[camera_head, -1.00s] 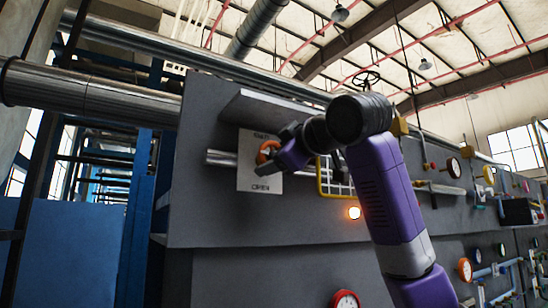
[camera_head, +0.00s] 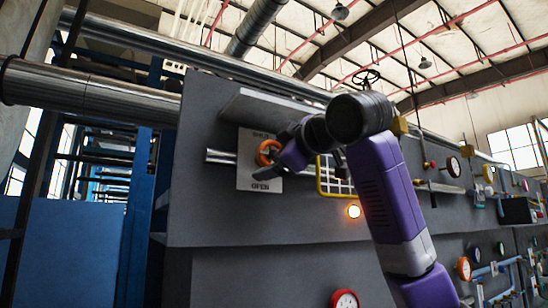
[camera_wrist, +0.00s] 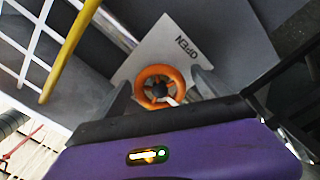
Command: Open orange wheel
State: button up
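The orange wheel (camera_head: 268,152) is mounted on a pale plate (camera_head: 245,176) on the grey panel. The plate reads OPEN below the wheel; the word above it is too blurred to read surely. My gripper (camera_head: 277,157) is right at the wheel, from the right. In the wrist view the orange wheel (camera_wrist: 141,90) is a ring with a dark hub and a small pale piece at its lower edge. The fingers of my gripper (camera_wrist: 162,90) stand apart, one on each side of the wheel. Whether they touch its rim I cannot tell.
A grey ledge (camera_head: 270,108) juts out above the plate. A yellow-framed grid (camera_head: 325,178) is just right of the gripper, with a glowing orange lamp (camera_head: 353,211) below it. A metal pipe (camera_head: 221,157) meets the plate's left side.

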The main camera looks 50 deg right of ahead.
jog(key=b+v, duration=0.3)
jog(key=v, duration=0.5)
dwell(0.8)
